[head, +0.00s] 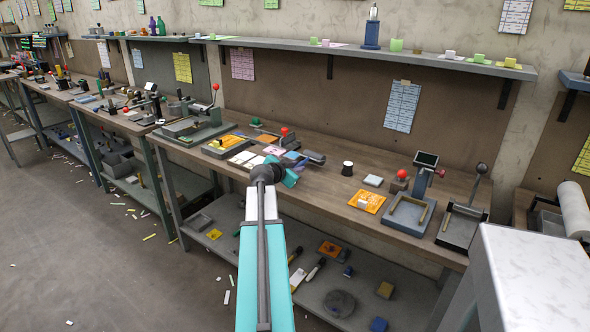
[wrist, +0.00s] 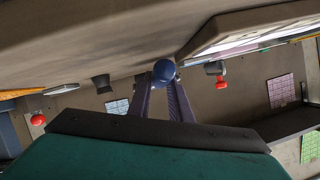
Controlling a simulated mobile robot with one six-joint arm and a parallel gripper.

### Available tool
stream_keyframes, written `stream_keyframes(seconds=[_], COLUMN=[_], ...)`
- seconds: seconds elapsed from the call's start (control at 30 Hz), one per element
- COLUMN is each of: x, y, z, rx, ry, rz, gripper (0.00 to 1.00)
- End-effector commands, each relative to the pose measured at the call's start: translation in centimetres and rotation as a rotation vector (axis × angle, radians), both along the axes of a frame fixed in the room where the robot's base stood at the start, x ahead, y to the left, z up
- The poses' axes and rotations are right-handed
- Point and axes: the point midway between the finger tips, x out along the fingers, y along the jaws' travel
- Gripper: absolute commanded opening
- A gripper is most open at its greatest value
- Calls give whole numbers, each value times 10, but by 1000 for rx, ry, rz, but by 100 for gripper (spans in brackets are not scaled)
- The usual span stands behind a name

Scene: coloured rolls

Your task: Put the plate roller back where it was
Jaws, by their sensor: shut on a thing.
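My gripper (head: 304,159) is over the middle workbench in the head view, at the end of my teal arm. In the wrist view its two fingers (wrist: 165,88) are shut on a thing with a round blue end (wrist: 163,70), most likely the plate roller. A dark, short cylindrical piece (head: 316,157) shows at the gripper in the head view. Most of the held thing is hidden. I cannot tell whether it touches the bench.
The wooden workbench (head: 330,192) holds a black-and-white cup (head: 347,168), an orange sheet (head: 367,201), a blue-grey tray (head: 408,214) and a red-knobbed press (head: 200,120). A wall shelf (head: 400,57) runs above. A white block (head: 535,280) stands at right.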

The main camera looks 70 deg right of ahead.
Motion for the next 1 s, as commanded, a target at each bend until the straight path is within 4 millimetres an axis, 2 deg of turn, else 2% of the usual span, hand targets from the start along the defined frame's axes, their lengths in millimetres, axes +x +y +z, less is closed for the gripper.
stream_keyframes(seconds=[1.0], x=[0], y=[0], z=[-11], rx=[-1], ry=[0], rz=[0], gripper=[0])
